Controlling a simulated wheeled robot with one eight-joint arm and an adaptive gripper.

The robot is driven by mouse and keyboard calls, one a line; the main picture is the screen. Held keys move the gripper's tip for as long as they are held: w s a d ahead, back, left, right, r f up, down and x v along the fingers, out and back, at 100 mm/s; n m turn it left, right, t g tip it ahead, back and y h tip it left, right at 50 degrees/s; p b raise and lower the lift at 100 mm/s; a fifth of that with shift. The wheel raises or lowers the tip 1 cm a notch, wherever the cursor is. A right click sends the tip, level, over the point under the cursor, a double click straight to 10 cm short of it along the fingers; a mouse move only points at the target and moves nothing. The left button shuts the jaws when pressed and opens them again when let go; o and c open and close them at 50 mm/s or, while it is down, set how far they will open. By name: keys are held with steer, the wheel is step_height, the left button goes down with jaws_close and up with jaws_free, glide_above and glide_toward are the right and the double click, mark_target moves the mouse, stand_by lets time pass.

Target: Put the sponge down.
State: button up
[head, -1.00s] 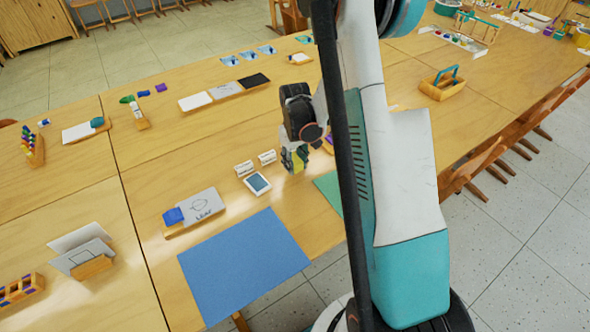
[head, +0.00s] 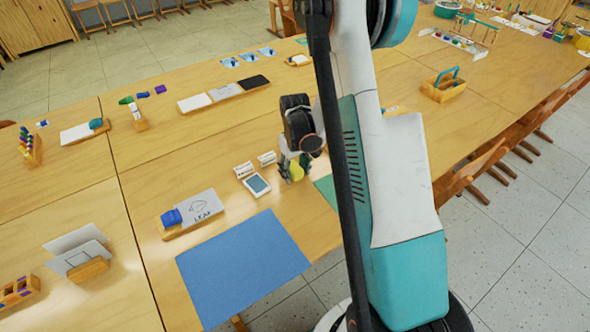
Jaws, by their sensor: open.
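My gripper (head: 291,177) points down over the table near its front edge, just right of two small white items, and its jaws are open. A small yellow piece (head: 297,172), which appears to be the sponge, shows at its fingers. The fingers partly hide it, and I cannot tell whether they still touch it or whether it rests fully on the table.
A small framed screen (head: 257,184) and a white block (head: 243,170) are left of my gripper. A blue mat (head: 243,268) lies in front, with a LEAF card (head: 201,207) behind it. A green mat (head: 326,187) is partly hidden by my arm. A wooden caddy (head: 443,88) stands right.

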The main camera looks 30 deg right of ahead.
steer(key=shift+r, duration=0.1)
step_height(320, 180, up, 12)
steer(key=p, duration=0.5)
steer(key=shift+r, duration=0.15)
step_height(320, 180, up, 9)
steer(key=t, duration=0.2)
glide_above(295, 168)
steer(key=s+a, duration=0.2)
steer(key=a, duration=0.3)
steer(key=s+a+r+t, duration=0.1)
steer(key=s+a+r, duration=0.4)
steer(key=r, duration=0.2)
steer(key=s+a+r+t, duration=0.2)
steer(key=s+a, duration=0.1)
steer(key=s, duration=0.3)
steer(key=s+a+r+t, duration=0.2)
steer(key=s+a+r, duration=0.1)
steer(key=s, duration=0.4)
steer(key=shift+a, duration=0.2)
steer(key=shift+o, duration=0.6)
steer(key=shift+s, duration=0.1)
